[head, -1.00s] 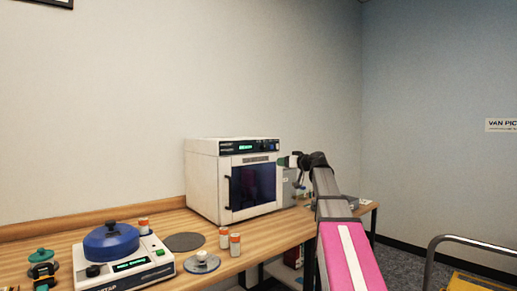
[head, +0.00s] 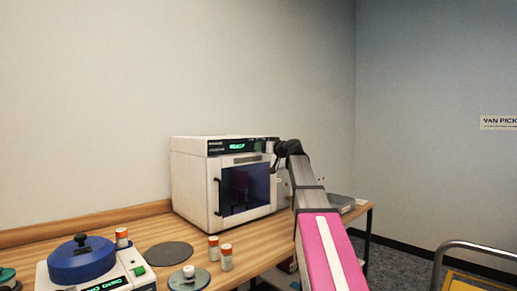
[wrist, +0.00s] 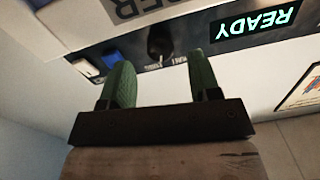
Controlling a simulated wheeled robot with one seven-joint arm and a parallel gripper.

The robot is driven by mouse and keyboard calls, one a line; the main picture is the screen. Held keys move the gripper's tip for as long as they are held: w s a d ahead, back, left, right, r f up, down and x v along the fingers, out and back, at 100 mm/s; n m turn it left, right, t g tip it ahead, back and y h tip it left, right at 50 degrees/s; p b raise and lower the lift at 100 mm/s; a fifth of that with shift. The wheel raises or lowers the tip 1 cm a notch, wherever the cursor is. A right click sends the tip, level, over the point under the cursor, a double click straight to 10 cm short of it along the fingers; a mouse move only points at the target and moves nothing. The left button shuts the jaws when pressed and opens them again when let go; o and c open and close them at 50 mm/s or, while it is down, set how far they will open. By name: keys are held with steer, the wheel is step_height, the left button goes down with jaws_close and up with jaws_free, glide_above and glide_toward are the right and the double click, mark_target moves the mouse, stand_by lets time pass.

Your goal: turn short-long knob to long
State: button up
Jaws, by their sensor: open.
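The short-long knob (wrist: 160,42) is a small dark knob on the black control strip of the white machine, seen upside down in the wrist view. Small white lettering sits beside it, partly legible as a short and a long mark. My gripper (wrist: 161,60) is open, with one green finger on each side of the knob in the picture. I cannot tell whether the fingers touch it. In the head view the machine (head: 193,185) stands on the bench, and my wrist covers the right end of its panel, so the knob is hidden there.
A lit READY display (wrist: 256,24) is right of the knob in the wrist view. A blue button (wrist: 112,58) and a white button (wrist: 86,67) are on its left.

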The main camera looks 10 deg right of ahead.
steer(key=shift+x, duration=1.5)
steer(key=c, duration=0.9)
steer(key=shift+m, duration=1.5)
steer(key=o, duration=0.9)
steer(key=shift+s, duration=0.15)
